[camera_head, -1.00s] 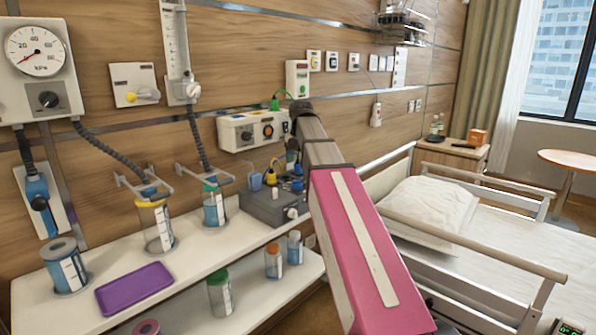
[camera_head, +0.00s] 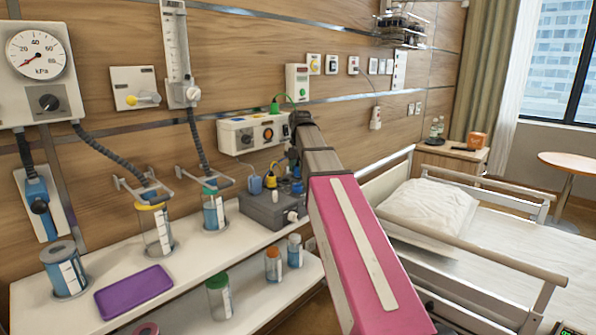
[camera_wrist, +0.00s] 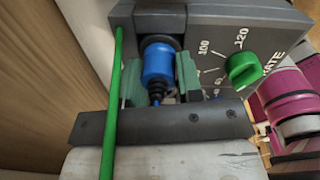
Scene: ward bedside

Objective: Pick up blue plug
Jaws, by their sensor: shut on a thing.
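The blue plug (camera_wrist: 158,63) is upright in the middle of the wrist view, with a black ribbed neck and a cable on its near side. My gripper (camera_wrist: 160,78) is shut on it, with a green pad on each side. The plug's far end meets a dark round part on a dark grey housing; I cannot tell whether it is seated there. In the head view my gripper (camera_head: 294,158) is small and partly hidden by my arm, near the wall unit and the grey box, and the held plug cannot be made out.
A green cord (camera_wrist: 115,100) runs close by on the left of the wrist view. A green knob (camera_wrist: 242,68) with a numbered scale is on the right. In the head view, a grey box (camera_head: 258,212) with several plugs stands below the white wall unit (camera_head: 236,140).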

